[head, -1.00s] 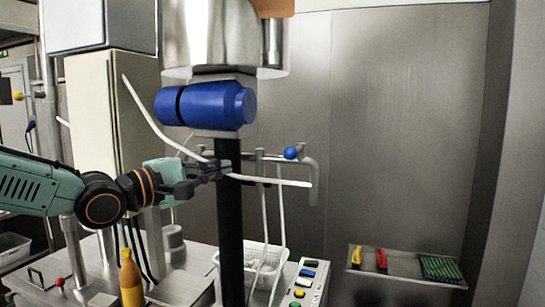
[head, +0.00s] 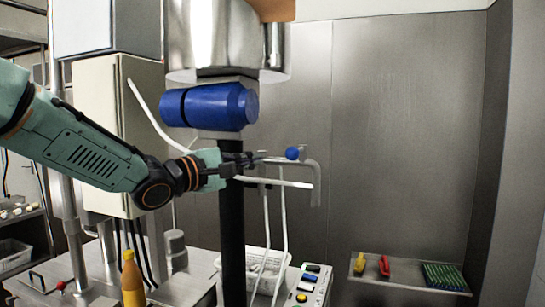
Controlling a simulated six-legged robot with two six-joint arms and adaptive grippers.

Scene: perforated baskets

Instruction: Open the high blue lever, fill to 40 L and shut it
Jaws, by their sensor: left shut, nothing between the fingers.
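The blue ball knob (head: 292,153) of the lever sits at the right end of a thin metal rod, beside a bent metal pipe (head: 316,178). My left gripper (head: 257,157) is shut and empty, its fingers pointing right along the rod, just left of the knob. Whether the fingers touch the rod I cannot tell. Part of the gripper passes in front of or close to the black column (head: 231,220). No litre reading is legible. My right gripper is not in view.
A blue motor-like cylinder (head: 220,106) hangs above my left gripper. White tubes run beside the column. Below are a white perforated basket (head: 254,277), a button panel (head: 306,285), an orange bottle (head: 132,280) and a wall tray (head: 405,281) at right.

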